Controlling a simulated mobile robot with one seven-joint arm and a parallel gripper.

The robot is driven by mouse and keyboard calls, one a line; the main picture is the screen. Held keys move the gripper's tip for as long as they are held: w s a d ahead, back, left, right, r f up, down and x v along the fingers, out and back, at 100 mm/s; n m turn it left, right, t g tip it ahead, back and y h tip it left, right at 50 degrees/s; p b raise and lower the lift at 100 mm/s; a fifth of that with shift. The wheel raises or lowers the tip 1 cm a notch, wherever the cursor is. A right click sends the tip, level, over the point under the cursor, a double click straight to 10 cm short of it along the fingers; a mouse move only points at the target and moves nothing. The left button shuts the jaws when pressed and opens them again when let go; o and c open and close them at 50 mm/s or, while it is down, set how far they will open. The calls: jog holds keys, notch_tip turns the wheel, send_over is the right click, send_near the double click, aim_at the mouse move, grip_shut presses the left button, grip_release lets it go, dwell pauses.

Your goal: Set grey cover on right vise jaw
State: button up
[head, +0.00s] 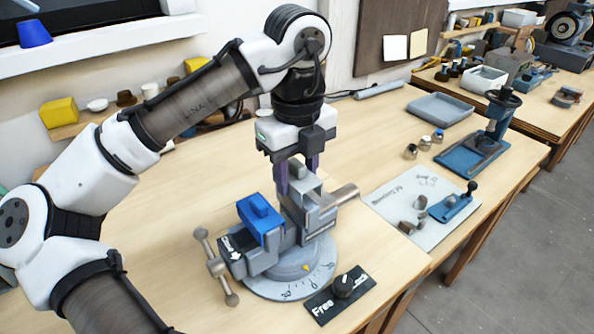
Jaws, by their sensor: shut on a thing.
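My gripper (297,181) points straight down over the vise, its purple fingers closed on the grey cover (302,180). The cover is at the top of the right vise jaw (315,213). It looks close to or on the jaw, but I cannot tell whether it is fully seated. The fingers hide part of it. A blue cover (260,222) sits on the left vise jaw (262,260). The vise stands on a round grey base with a scale (290,282).
A black knob on a "Free" label plate (343,288) lies at the table's front edge. The vise handle (216,267) sticks out left. A white mat (425,210) with small parts, a blue press (488,140) and a grey tray (440,109) stand right. Wood behind the vise is clear.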

jog(key=shift+f+b, duration=0.6)
jog(key=shift+f, duration=1.15)
jog(key=shift+f, duration=0.25)
jog(key=o, duration=1.1)
notch_tip(320, 180, up, 14)
jog(key=shift+f+p, duration=0.1)
jog(key=shift+p, duration=0.2)
